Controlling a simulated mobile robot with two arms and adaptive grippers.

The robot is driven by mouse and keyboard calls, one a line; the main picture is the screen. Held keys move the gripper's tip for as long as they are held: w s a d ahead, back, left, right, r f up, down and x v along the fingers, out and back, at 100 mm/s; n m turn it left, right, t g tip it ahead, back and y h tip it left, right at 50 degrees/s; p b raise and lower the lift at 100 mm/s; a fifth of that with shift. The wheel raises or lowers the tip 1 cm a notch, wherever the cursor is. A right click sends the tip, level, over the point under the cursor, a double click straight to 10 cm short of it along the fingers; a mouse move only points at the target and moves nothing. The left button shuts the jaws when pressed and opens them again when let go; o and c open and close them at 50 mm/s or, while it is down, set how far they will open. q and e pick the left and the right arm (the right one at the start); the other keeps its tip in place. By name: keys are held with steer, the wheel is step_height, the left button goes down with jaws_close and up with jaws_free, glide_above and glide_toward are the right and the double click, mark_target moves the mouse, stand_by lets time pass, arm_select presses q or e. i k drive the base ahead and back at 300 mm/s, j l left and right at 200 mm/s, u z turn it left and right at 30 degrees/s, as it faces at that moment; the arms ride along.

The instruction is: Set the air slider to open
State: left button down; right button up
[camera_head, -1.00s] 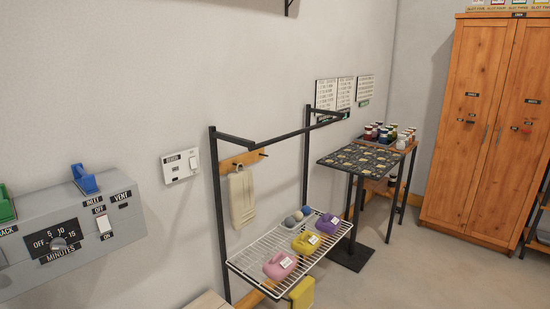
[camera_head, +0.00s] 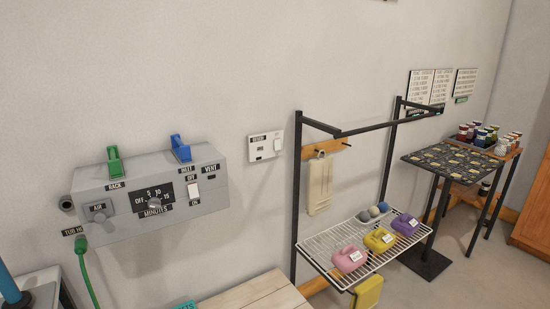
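A grey control box (camera_head: 136,221) is fixed to the wall at the left. The box also has a minutes dial (camera_head: 154,204), a white vent switch (camera_head: 193,188), a green lever (camera_head: 114,165) marked RACK and a blue lever (camera_head: 180,148) marked INLET. Neither of my grippers is in view.
A green hose (camera_head: 85,272) hangs below the box's left end. A pale wooden surface (camera_head: 255,295) lies below it. A black-framed wire rack (camera_head: 330,247) with pink, yellow and purple containers stands to the right. Farther right is a small dark table (camera_head: 450,160).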

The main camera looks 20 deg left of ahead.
mark_target(99, 211)
steer(key=u, duration=1.65)
